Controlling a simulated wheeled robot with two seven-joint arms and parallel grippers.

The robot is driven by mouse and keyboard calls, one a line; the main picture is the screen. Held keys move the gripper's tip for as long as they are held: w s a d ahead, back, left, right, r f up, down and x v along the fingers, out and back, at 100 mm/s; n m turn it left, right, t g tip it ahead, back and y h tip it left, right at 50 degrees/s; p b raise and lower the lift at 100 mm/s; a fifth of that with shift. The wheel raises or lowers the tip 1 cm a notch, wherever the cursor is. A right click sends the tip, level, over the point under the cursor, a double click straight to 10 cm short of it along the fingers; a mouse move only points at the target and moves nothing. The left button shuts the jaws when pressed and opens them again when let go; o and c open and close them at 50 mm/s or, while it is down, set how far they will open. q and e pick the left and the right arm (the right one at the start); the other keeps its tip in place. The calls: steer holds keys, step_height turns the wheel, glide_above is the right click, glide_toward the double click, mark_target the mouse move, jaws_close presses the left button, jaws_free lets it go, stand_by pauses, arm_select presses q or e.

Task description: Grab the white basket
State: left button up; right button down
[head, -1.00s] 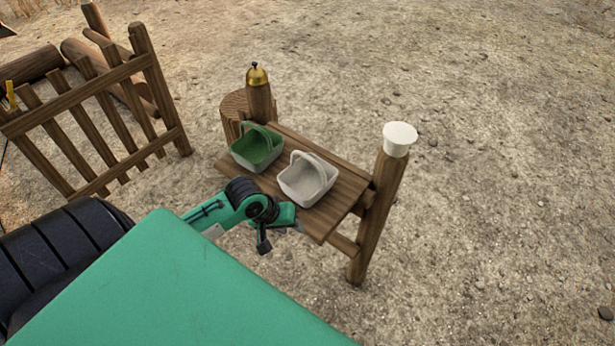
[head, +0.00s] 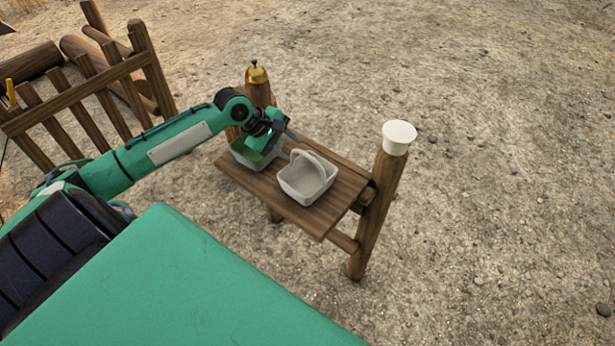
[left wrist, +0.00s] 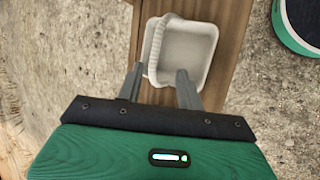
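The white basket (head: 303,183) stands upright on a small wooden table (head: 240,183), its arched handle raised. In the left wrist view the white basket (left wrist: 187,52) lies just beyond my fingertips, with its handle toward the left side. My left gripper (head: 284,138) is above the table, over the green basket and close to the white basket's upper left. Its two fingers (left wrist: 160,72) are spread apart with nothing clearly held between them. Whether a fingertip touches the white basket cannot be told. My right gripper is not in view.
A green basket (head: 245,155) stands beside the white one, partly hidden by my left arm. A post with a white cap (head: 398,138) rises at the table's right end, and a gold-topped post (head: 257,75) behind. A wooden fence (head: 80,95) stands left.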

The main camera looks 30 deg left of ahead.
mark_target(306, 155)
arm_select(q)
steer(key=x, duration=0.3)
steer(key=p+x, duration=0.1)
steer(key=x, duration=0.2)
steer(key=p+x, duration=0.1)
steer(key=x, duration=0.2)
steer(key=shift+w+d+r, duration=0.3)
steer(key=shift+w, duration=0.05)
steer(key=shift+f, duration=0.25)
jaws_close()
